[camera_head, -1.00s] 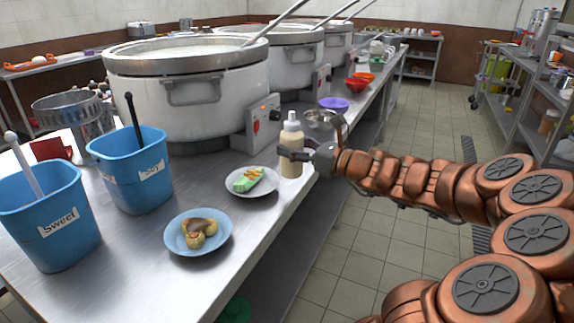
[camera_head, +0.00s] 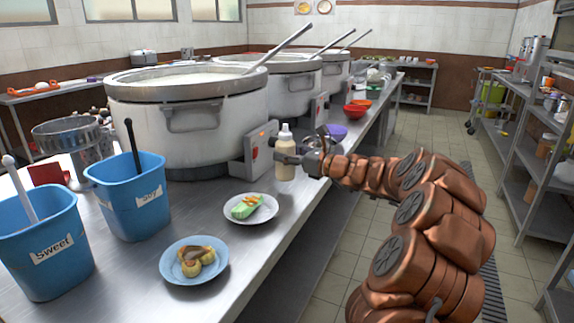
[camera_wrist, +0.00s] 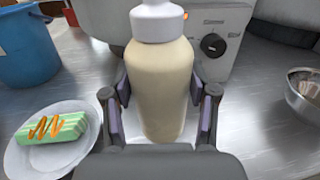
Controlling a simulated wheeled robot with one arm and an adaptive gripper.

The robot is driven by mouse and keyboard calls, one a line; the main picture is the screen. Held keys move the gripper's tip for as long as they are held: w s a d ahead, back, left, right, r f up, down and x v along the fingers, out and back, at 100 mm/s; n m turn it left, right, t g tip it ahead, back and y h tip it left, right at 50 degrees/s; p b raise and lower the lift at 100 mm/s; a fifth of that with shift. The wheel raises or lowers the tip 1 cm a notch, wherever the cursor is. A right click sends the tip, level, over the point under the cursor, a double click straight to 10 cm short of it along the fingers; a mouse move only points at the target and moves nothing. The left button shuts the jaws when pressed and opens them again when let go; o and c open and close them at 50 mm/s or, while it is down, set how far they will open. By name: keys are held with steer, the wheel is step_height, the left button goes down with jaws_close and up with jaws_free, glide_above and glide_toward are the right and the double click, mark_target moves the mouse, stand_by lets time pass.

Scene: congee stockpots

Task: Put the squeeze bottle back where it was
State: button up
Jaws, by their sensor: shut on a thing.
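The squeeze bottle (camera_head: 285,160) is upright, cream coloured with a white cap, near the right edge of the steel counter. My gripper (camera_head: 288,159) is shut around its middle, coming from the right. In the wrist view the bottle (camera_wrist: 160,85) stands between the two fingers of my gripper (camera_wrist: 162,112), with pads at its sides. The bottle's base is partly hidden, so I cannot tell whether it touches the counter.
A plate (camera_head: 232,218) with a green pastry and a blue plate (camera_head: 171,272) stand in front. A control box (camera_head: 252,155) and a big pot (camera_head: 190,115) are behind. A metal bowl (camera_wrist: 306,92) is right of the bottle. Blue bins (camera_head: 45,240) stand left.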

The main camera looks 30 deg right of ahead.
mark_target(287, 164)
steer(key=shift+w+d, duration=0.25)
steer(key=shift+w, duration=0.3)
steer(key=shift+f+b, duration=0.55)
steer(key=shift+f, duration=1.25)
steer(key=shift+f, duration=0.1)
steer(key=o, duration=0.8)
steer(key=shift+s, duration=0.1)
steer(key=p+v, duration=0.1)
steer(key=v, duration=1.1)
